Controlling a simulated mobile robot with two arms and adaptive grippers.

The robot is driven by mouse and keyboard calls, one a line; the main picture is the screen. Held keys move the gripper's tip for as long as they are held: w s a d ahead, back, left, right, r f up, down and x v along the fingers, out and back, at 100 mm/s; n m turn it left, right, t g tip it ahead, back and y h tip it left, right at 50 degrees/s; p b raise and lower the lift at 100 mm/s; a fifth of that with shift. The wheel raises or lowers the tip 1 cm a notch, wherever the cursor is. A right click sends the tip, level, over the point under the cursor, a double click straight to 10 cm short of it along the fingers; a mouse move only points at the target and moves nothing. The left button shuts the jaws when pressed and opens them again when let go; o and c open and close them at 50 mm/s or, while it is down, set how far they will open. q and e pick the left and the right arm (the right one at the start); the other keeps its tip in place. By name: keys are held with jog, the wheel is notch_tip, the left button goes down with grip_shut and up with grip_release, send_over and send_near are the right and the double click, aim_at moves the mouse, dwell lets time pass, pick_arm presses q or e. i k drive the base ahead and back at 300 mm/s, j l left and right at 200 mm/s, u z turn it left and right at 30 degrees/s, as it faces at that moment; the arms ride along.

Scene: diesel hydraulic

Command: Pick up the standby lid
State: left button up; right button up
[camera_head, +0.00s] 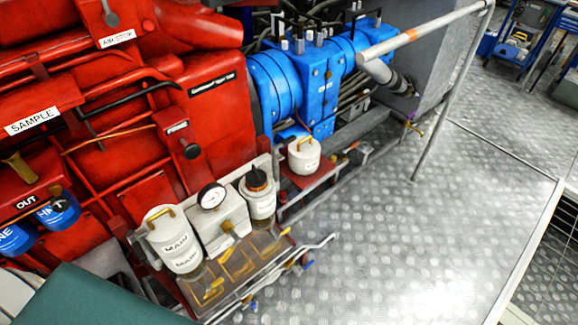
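A white round lid (304,157) with a yellow handle on top sits upright on a red ledge beside the red engine, right of the filter housings. Small marks show on its side but are too small to read; it looks like the standby lid. Left of it stands a white housing (260,206) with a black and orange piece showing at its top and no white lid on it. Further left, a white housing (176,250) marked MAIN has a white top with a yellow handle. Neither of my grippers shows in the view.
A pressure gauge (211,196) on a white block stands between the two housings. A tray (235,268) with yellow parts lies in front, with a metal pipe along its edge. A grey handrail (452,90) stands at right. The metal floor (430,240) is clear.

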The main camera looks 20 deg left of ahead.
aim_at(305, 153)
jog(key=i+l+u, duration=0.35)
jog(key=i+l, duration=0.15)
jog(key=l, duration=0.15)
jog(key=i+l+u, duration=0.15)
jog(key=l, duration=0.25)
jog(key=i, duration=0.05)
